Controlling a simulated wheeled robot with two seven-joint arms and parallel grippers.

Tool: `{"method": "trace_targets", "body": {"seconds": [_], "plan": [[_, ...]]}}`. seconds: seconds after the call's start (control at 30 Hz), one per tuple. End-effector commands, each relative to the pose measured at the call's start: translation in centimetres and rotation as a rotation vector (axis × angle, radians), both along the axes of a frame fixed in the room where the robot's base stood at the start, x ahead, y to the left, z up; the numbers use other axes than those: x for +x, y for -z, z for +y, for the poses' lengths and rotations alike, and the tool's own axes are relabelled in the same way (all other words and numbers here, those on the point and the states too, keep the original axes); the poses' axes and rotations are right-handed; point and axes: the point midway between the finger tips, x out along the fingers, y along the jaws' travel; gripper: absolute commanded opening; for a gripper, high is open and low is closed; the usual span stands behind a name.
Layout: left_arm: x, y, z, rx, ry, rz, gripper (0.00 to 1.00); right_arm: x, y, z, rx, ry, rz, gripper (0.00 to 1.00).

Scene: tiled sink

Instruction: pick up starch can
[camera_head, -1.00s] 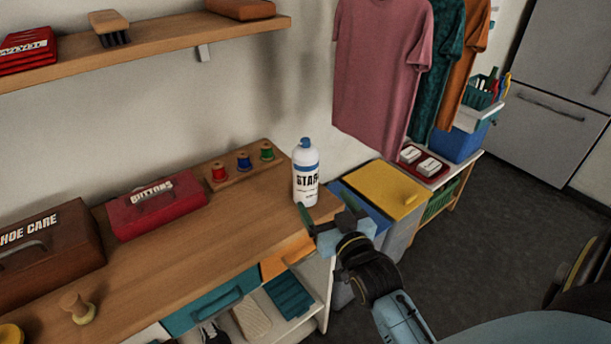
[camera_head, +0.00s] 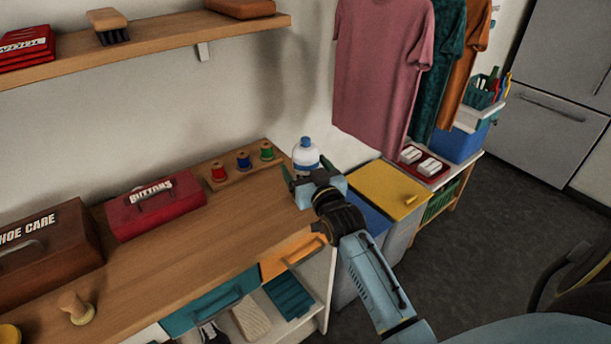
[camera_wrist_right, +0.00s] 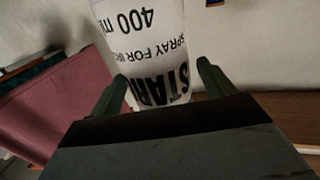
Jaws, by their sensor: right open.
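The starch can (camera_head: 306,156) is a white bottle with a blue cap, standing upright at the right end of the wooden counter. In the head view my right gripper (camera_head: 314,180) is in front of it and hides its lower part. In the right wrist view the can's white body with black lettering (camera_wrist_right: 143,45) appears upside down between the two green fingers of my right gripper (camera_wrist_right: 163,88). The fingers are open, one on each side of the can. My left gripper is not in view.
A rack of thread spools (camera_head: 243,162) and a red buttons box (camera_head: 155,203) stand left of the can on the counter (camera_head: 215,230). A yellow-lidded bin (camera_head: 385,190) is to the right. Shirts (camera_head: 380,75) hang behind it. A shelf (camera_head: 170,40) runs above.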

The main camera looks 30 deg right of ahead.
Motion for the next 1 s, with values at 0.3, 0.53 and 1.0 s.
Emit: {"method": "trace_targets", "body": {"seconds": [0.3,0.53,1.0], "plan": [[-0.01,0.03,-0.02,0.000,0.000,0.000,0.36,0.44,0.00,-0.06,-0.001,0.000,0.000,0.79],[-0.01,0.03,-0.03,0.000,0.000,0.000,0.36,0.42,0.01,-0.05,0.000,0.000,0.000,0.49],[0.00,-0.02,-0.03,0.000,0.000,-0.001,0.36,0.45,-0.36,-0.05,-0.001,0.000,-0.005,0.20]]}}
